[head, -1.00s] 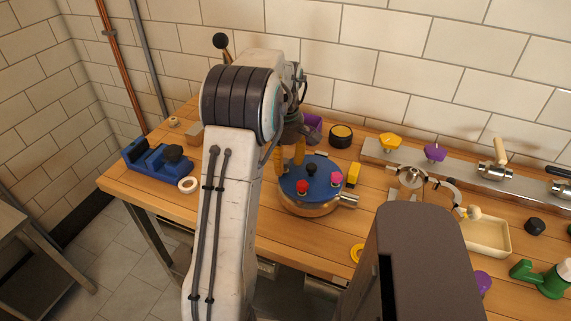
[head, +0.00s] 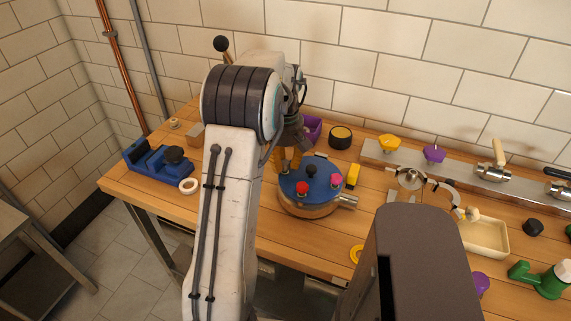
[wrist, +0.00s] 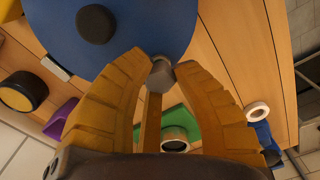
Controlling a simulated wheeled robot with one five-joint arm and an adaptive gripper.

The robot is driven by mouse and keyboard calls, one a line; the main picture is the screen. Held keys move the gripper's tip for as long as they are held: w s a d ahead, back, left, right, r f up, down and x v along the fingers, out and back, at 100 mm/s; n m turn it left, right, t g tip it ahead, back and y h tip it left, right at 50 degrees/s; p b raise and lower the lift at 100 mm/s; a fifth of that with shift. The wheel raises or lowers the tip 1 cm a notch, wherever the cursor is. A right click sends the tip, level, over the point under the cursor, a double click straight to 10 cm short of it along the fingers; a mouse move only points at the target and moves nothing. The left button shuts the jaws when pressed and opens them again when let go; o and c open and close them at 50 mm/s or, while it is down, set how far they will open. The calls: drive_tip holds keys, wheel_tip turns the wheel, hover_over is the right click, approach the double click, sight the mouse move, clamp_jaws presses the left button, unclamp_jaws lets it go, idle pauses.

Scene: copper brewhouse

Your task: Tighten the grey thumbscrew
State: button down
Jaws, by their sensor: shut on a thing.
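The grey thumbscrew (wrist: 159,75) sits at the rim of the blue round lid (wrist: 140,35) in the wrist view. My gripper (wrist: 161,70) has its two orange fingers closed around the thumbscrew's head. In the head view, the blue lid (head: 322,174) tops a round metal vessel (head: 312,210). There my gripper (head: 288,166) reaches down at the lid's left edge, and the thumbscrew is hidden. The lid also carries a black knob (head: 310,170), a red knob (head: 302,188) and a pink knob (head: 337,181).
A yellow block (head: 353,175) stands right of the vessel, and a black-and-yellow round piece (head: 340,137) behind it. A blue fixture (head: 150,162) and a white ring (head: 189,185) lie to the left. A steel rail (head: 465,168) and cream tray (head: 486,238) are to the right.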

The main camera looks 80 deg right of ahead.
sight(285, 162)
drive_tip(key=c, duration=1.1)
unclamp_jaws()
drive_tip(key=shift+f, duration=0.1)
drive_tip(key=shift+r, duration=0.2)
wheel_tip(285, 162, up, 6)
drive_tip(key=p, duration=0.5)
drive_tip(key=shift+f, duration=0.1)
wheel_tip(285, 162, up, 12)
drive_tip(key=shift+f, duration=0.1)
drive_tip(key=shift+m, duration=0.3)
